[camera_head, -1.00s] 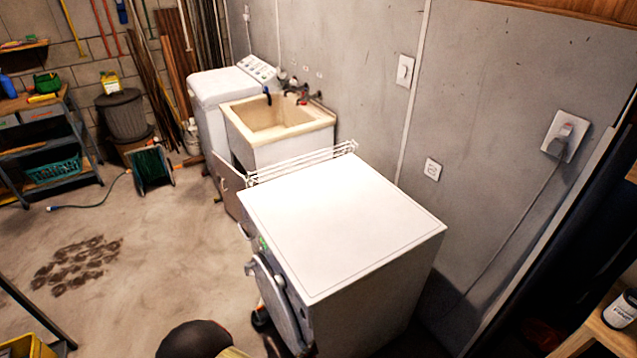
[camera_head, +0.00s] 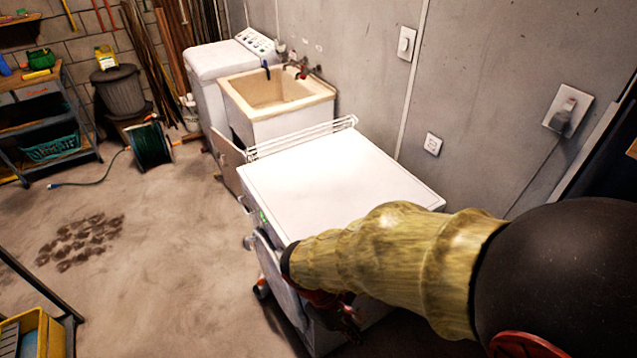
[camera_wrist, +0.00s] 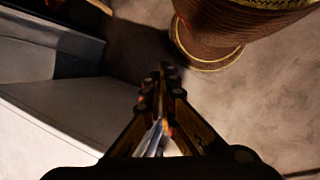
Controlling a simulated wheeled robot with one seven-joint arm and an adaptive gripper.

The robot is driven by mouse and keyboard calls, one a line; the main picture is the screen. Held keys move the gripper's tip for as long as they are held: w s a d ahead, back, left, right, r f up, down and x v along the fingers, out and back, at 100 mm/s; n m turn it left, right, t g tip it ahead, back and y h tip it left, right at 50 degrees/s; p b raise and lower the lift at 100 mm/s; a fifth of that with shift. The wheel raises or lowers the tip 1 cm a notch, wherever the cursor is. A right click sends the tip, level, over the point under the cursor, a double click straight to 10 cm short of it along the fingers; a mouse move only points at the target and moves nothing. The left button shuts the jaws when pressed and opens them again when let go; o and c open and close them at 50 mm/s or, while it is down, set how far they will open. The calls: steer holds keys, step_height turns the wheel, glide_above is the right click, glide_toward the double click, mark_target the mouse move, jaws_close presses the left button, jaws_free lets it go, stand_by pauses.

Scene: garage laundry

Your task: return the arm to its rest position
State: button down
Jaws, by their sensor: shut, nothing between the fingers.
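My arm reaches in from the right edge in the head view, crossing in front of the white front-loading machine (camera_head: 330,180) and hiding its near right part. My gripper (camera_head: 345,318) is low by the machine's front, partly hidden under my arm. In the wrist view the fingers of my gripper (camera_wrist: 160,78) are together, with nothing held. They point over the floor, with a pale grey appliance surface (camera_wrist: 60,110) to their left.
The machine's round door (camera_head: 275,285) stands ajar close to my arm. A wire rack (camera_head: 300,137) and a sink (camera_head: 275,105) are behind it. The concrete floor (camera_head: 160,270) at left is mostly clear. A yellow bin (camera_head: 45,335) is at bottom left.

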steer(key=s+d+r+m+t+y, duration=0.1)
steer(key=d+r+m, duration=0.4)
steer(key=r, duration=0.5)
steer(key=s+d+r+m+t+y, duration=0.1)
steer(key=d+r+m+t+y, duration=0.2)
steer(key=r, duration=0.8)
steer(key=d+m+t, duration=0.2)
steer(key=d, duration=0.1)
steer(key=shift+t, duration=0.3)
steer(key=shift+s, duration=0.1)
